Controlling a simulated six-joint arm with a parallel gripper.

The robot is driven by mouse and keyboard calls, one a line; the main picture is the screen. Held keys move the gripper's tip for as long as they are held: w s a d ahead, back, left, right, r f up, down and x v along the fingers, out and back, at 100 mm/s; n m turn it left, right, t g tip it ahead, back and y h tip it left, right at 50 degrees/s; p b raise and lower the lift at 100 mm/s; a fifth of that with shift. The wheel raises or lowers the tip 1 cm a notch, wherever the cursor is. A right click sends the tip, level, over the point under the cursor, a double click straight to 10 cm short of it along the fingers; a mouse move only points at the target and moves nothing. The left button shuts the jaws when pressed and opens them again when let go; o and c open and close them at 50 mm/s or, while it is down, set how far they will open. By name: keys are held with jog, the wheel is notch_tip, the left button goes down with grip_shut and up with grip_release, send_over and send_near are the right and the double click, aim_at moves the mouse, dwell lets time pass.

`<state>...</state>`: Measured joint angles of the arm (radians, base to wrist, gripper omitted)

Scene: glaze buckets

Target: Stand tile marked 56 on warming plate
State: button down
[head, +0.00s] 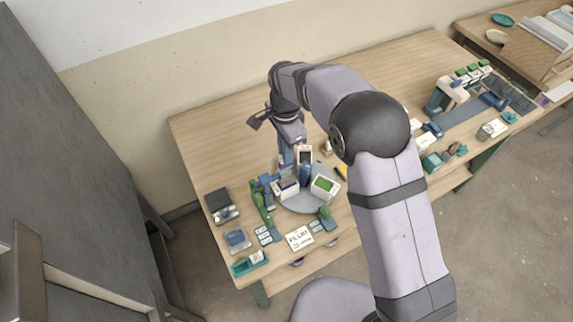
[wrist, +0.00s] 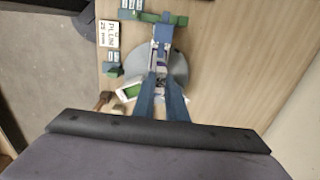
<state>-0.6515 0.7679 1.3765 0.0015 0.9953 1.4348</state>
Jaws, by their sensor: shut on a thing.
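A round grey plate (head: 300,206), which looks like the warming plate, lies on the table and also shows in the wrist view (wrist: 181,66). My gripper (wrist: 161,78) points down over it, its blue fingers close together. It is shut on a small pale thing, mostly hidden between the fingers. I cannot read 56 on any tile, nor tell whether the held thing touches the plate.
A white device with a green screen (head: 325,186) stands at the plate's right, and a pale block (head: 285,189) at its left. A white card (head: 299,238) lies in front. Small blue and green items crowd the left. The table's back left is clear.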

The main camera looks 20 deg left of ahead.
jog(key=shift+a, duration=0.5)
jog(key=s+a+f+b, duration=0.1)
jog(key=s+a+f, duration=0.2)
jog(key=a, duration=0.6)
jog(key=s+a+f+b, duration=0.1)
jog(key=s+a+f, duration=0.3)
jog(key=a, duration=0.6)
jog(key=shift+s+a+f, duration=0.2)
jog(key=shift+s+a, duration=0.1)
jog(key=shift+s, duration=0.8)
jog(key=shift+f, duration=0.15)
jog(key=shift+f+b, duration=2.35)
jog(key=shift+f, duration=0.95)
jog(key=shift+f+b, duration=0.3)
jog(key=shift+b, duration=0.2)
jog(key=c, duration=1.7)
grip_release()
